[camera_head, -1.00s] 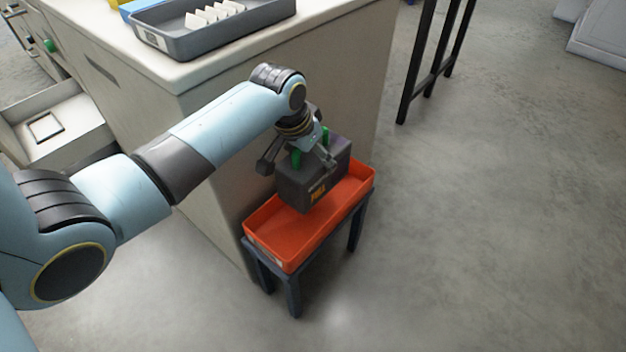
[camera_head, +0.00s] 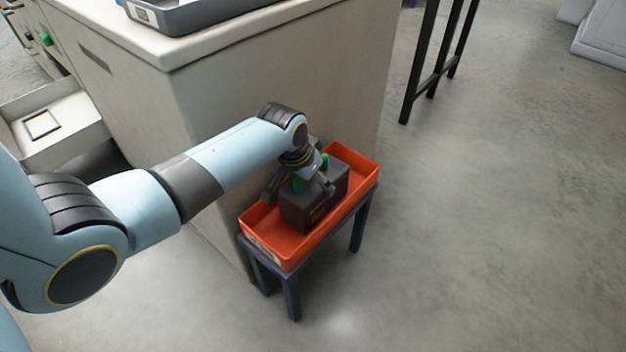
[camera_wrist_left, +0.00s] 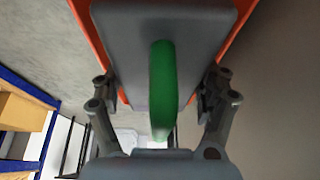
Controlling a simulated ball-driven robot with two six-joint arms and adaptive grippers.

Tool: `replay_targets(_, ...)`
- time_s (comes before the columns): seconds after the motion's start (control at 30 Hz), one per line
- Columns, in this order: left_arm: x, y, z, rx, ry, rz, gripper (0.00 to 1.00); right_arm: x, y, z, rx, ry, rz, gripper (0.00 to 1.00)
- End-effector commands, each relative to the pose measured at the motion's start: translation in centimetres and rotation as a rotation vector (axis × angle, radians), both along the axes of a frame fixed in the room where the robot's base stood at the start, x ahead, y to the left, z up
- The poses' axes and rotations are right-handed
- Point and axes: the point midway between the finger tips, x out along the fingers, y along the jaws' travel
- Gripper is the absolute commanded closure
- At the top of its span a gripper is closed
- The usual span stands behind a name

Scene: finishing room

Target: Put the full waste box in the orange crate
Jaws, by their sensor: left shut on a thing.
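My left gripper (camera_head: 312,190) is shut on the box's green handle from above. The left wrist view shows the green handle (camera_wrist_left: 162,90) between the fingers, the grey box top (camera_wrist_left: 125,40) and the orange crate's edge (camera_wrist_left: 88,35) beside it. My right gripper is not in view.
The crate stands on a small dark blue-grey stand (camera_head: 291,290) beside a pale cabinet (camera_head: 250,85). A grey tray (camera_head: 180,18) sits on the cabinet top. An open drawer (camera_head: 50,125) is at left. A black-legged frame (camera_head: 425,75) stands behind. The floor at right is clear.

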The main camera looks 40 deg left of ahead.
Motion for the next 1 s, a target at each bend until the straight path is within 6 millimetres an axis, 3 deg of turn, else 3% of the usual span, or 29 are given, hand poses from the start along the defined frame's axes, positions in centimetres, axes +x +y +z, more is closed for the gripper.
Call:
replay_targets(0.13,0.2,0.0,0.0,0.001,-0.004,0.000,0.82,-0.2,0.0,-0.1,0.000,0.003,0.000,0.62)
replay_targets(0.17,0.0,0.0,-0.2,0.000,0.000,0.000,0.22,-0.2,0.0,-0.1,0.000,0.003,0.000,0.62)
replay_targets(0.33,0.0,0.0,-0.2,0.000,0.000,0.000,0.00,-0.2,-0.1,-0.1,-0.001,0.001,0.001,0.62)
replay_targets(0.67,-0.1,0.0,0.3,0.000,0.000,0.000,0.00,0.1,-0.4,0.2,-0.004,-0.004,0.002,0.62)
replay_targets(0.77,-0.5,0.1,1.7,0.001,-0.002,0.000,0.00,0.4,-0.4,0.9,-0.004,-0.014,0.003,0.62)
replay_targets(1.0,-2.5,0.2,7.0,0.002,-0.005,-0.001,0.00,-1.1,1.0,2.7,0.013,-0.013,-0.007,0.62)
